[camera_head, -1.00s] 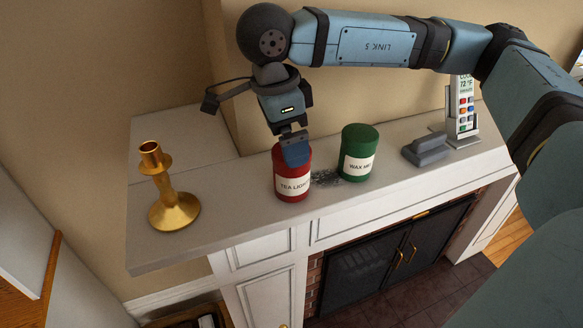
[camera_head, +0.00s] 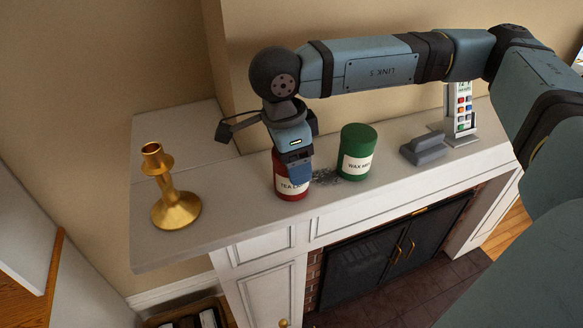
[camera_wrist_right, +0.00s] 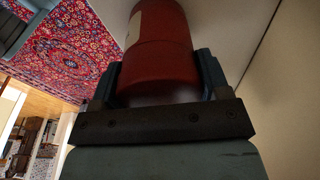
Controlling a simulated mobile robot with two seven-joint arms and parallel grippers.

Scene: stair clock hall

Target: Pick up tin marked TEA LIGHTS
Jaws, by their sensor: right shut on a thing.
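The red tin marked TEA LIGHTS (camera_head: 291,190) stands on the mantel shelf, its label partly covered by my gripper in the head view. My right gripper (camera_head: 298,172) reaches down over it from above. In the right wrist view the red tin (camera_wrist_right: 163,60) sits between the two fingers of my right gripper (camera_wrist_right: 160,80), which is shut on it. The tin looks upright, and I cannot see any gap under it. My left gripper is in neither view.
A green tin marked WAX (camera_head: 357,155) stands just right of the red tin, close to my gripper. A brass candlestick (camera_head: 172,195) stands to the left. A grey block (camera_head: 424,149) and a panel with coloured buttons (camera_head: 463,110) are farther right on the mantel shelf (camera_head: 230,222).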

